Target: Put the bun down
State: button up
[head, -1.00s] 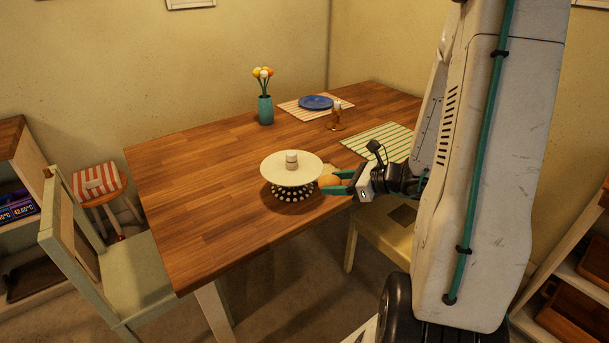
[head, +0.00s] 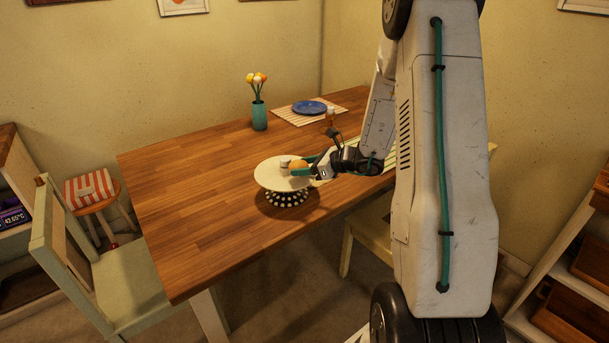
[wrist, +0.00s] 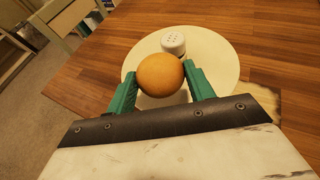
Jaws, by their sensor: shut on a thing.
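My gripper (head: 303,167) has teal fingers shut on the round, golden-brown bun (head: 298,166). In the wrist view the bun (wrist: 160,75) sits between the two fingertips (wrist: 162,80). The bun is over the cream round top of a cake stand (head: 268,178), toward its right side in the head view. The stand has a dark base with white dots and is on the wooden table. I cannot tell whether the bun touches the stand's top. A small white shaker (wrist: 173,43) stands on the top just beyond the bun; it also shows in the head view (head: 284,161).
The wooden table (head: 190,200) is clear on its left side. A teal vase with flowers (head: 259,114) and a blue plate on a striped mat (head: 309,107) stand farther back. A pale green chair (head: 100,260) is at the left. A striped stool (head: 92,190) stands behind it.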

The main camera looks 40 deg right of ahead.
jog(key=shift+f, duration=1.5)
jog(key=o, duration=1)
jog(key=shift+f, duration=0.15)
